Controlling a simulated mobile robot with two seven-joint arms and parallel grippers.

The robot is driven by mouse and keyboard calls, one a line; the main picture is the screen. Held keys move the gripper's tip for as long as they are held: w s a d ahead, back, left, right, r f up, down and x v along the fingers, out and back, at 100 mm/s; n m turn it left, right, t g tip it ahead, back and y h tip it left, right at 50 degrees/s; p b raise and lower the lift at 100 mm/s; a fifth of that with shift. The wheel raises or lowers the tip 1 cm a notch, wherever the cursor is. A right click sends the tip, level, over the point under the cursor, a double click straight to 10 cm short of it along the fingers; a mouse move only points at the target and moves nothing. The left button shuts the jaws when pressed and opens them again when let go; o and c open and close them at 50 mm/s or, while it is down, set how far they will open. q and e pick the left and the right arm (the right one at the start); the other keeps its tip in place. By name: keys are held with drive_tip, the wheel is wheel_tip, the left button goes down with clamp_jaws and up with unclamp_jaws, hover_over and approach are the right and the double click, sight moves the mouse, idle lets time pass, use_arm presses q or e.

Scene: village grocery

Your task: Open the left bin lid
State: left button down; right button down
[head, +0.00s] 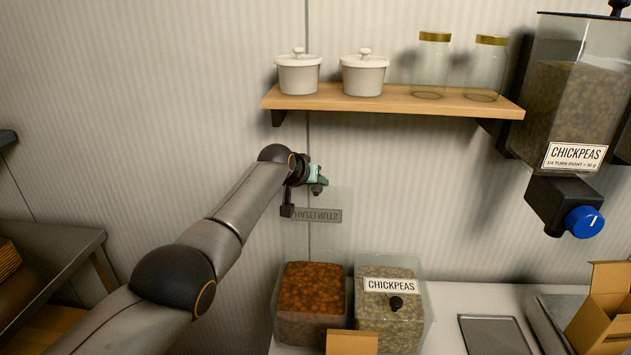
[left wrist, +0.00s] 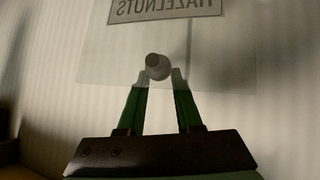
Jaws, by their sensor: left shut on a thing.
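The left bin (head: 312,318), filled with brown hazelnuts, stands on the counter with its top uncovered. Its clear lid (head: 325,240) is swung up, roughly upright above the bin's back edge. The lid's hazelnuts label (head: 318,215) reads upside down in the head view; it also shows, mirrored, in the left wrist view (left wrist: 165,9). My left gripper (head: 318,182) is at the raised lid, below the shelf. In the left wrist view its green fingers (left wrist: 158,78) are shut on the lid's round knob (left wrist: 158,66). My right gripper is not in view.
The chickpeas bin (head: 391,325) stands right beside it, lid down with a dark knob. A wooden shelf (head: 390,103) with white pots and glass jars is close above my left gripper. A chickpeas dispenser (head: 575,110) hangs at right; a flat tray (head: 492,335) lies on the counter.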

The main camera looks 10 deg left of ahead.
use_arm(q)
drive_tip(key=c, duration=0.8)
unclamp_jaws()
drive_tip(key=shift+s+a+f, duration=0.1)
drive_tip(key=shift+s+f, duration=0.05)
drive_tip(key=shift+f, duration=0.3)
drive_tip(key=shift+o, duration=1.3)
drive_tip(key=shift+r, duration=0.2)
drive_tip(key=shift+r, duration=0.15)
drive_tip(key=b+v, duration=0.1)
drive_tip(key=v, duration=1.1)
